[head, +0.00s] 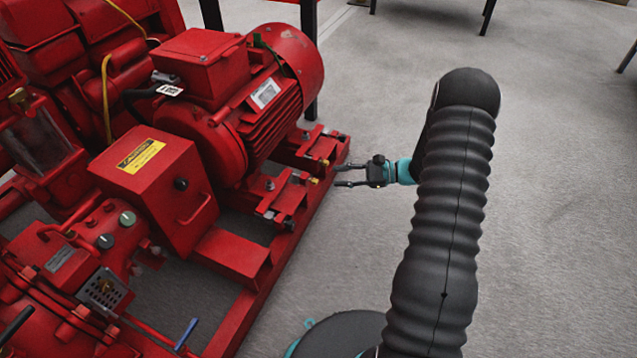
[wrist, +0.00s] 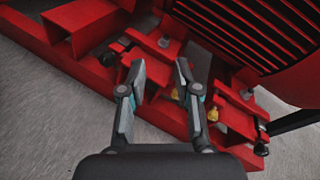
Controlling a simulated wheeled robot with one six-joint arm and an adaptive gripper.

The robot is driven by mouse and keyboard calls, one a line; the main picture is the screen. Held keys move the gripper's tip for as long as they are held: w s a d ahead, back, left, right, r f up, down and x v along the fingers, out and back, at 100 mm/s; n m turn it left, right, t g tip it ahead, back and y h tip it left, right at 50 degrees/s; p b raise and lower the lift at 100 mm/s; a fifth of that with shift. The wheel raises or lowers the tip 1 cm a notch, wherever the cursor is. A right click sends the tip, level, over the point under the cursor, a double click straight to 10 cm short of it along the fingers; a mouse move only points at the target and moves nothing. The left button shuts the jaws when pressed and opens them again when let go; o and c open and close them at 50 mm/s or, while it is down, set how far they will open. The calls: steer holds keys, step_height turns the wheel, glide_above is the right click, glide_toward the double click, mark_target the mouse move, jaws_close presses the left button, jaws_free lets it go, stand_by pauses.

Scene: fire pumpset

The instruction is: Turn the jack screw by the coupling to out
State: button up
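My gripper (head: 339,176) is open and empty beside the motor's base rail in the head view. In the wrist view its spread fingers (wrist: 161,73) are over the red motor feet. Small brass-coloured screw ends show ahead of it, one (head: 313,181) near the fingertips; in the wrist view one (wrist: 213,114) is right of the right finger. Dark screw ends (wrist: 118,47) show at the upper left of the wrist view, on the side towards the caution-labelled red box (head: 150,175). No coupling is plainly visible. I cannot tell which end is the jack screw by the coupling.
The red motor (head: 250,90) stands above the feet, its finned side (wrist: 245,30) close in the wrist view. The red base rail (head: 290,235) runs along the floor. Grey floor (head: 560,230) is open to the right. Dark table legs (head: 487,18) stand at the back.

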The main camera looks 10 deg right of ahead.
steer(key=w+d+f+m+t, duration=0.1)
steer(key=d+f+m+t, duration=0.2)
steer(key=f, duration=0.3)
steer(key=w+d+f+m+t, duration=0.1)
steer(key=d+f+m+t, duration=0.2)
steer(key=f, duration=0.3)
glide_toward(313, 181)
steer(key=x, duration=0.8)
steer(key=shift+w+f, duration=0.35)
jaws_close()
